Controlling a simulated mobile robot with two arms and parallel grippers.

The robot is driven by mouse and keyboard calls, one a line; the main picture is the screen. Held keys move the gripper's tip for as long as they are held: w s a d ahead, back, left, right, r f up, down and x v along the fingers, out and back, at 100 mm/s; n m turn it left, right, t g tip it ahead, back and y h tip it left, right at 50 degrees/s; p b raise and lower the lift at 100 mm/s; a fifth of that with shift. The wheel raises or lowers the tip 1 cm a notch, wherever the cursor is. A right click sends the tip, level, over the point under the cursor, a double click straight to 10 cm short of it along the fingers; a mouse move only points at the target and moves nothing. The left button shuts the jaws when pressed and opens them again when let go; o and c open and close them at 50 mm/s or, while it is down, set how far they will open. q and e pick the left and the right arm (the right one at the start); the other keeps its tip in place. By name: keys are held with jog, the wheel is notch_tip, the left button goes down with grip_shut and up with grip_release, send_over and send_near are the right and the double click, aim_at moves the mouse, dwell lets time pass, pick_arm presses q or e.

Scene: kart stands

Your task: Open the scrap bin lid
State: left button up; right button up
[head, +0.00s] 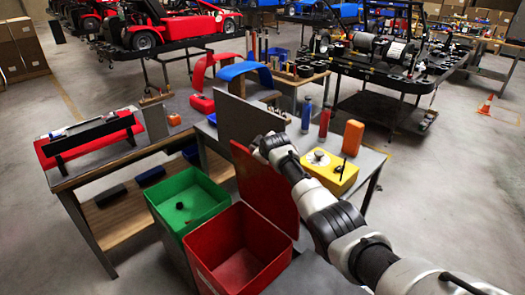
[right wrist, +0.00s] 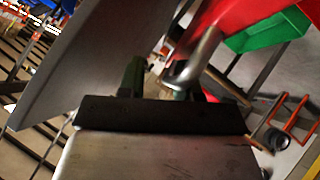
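The red bin (head: 238,247) stands at the front centre of the head view, with its inside visible. Its red lid (head: 262,188) is raised and stands steeply at the bin's back right side. My right arm reaches in from the lower right, and its gripper is at the lid's upper edge, mostly hidden by the wrist. In the right wrist view, my right gripper (right wrist: 162,82) has two fingers standing apart. A curved silver bar (right wrist: 198,62) lies by the right-hand finger; contact is unclear. Red and green bin parts show at upper right. My left gripper is not in view.
An open green bin (head: 187,202) adjoins the red bin on the left. Behind the lid, a grey table carries an upright grey panel (head: 243,118), a yellow box (head: 328,170), bottles and an orange block (head: 352,138). A workbench stands at left. Floor at far right is mostly clear.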

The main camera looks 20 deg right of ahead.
jog(key=shift+s+f, duration=0.2)
jog(key=shift+f, duration=0.15)
jog(key=shift+a, duration=0.1)
jog(key=shift+s+r+p, duration=0.35)
jog(key=shift+s+r, duration=0.05)
jog(key=shift+s, duration=0.05)
jog(key=v, duration=0.9)
jog(key=shift+r, duration=0.5)
jog(key=shift+s, duration=0.1)
